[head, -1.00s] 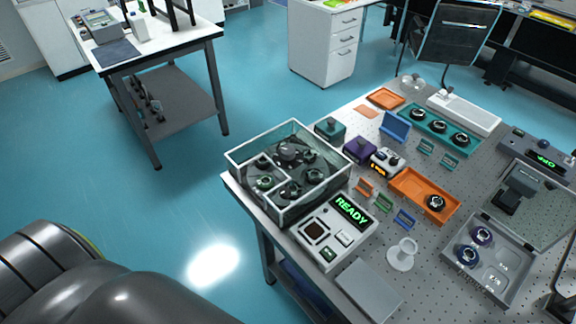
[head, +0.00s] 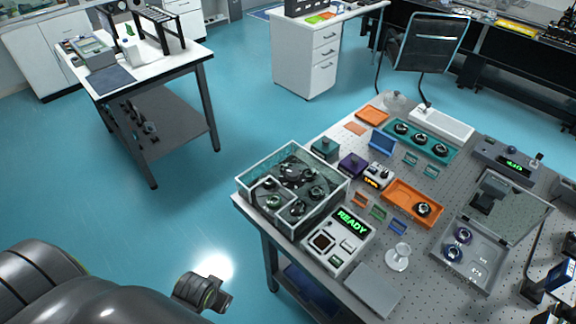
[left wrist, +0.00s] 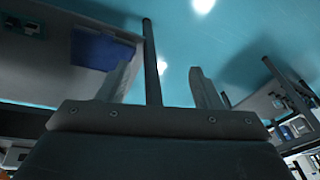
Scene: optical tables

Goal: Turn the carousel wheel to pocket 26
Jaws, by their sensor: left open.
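The carousel (head: 297,176) is a dark wheel bearing several round mounts, inside a clear box with white edges at the left corner of the optical table. I cannot read any pocket number on it. A control box (head: 337,243) with a green READY display stands right against its front. My left gripper (left wrist: 160,88) is open and empty in the left wrist view, its two fingers apart over floor and table undersides. In the head view only part of my left arm (head: 203,292) shows at the bottom left, off the table. My right gripper is not seen.
The perforated optical table (head: 408,268) carries an orange tray (head: 411,196), a teal tray (head: 425,149), an open grey case (head: 465,260) and a white stand (head: 398,257). Another bench (head: 190,64) stands at the back left. Blue floor is free between them.

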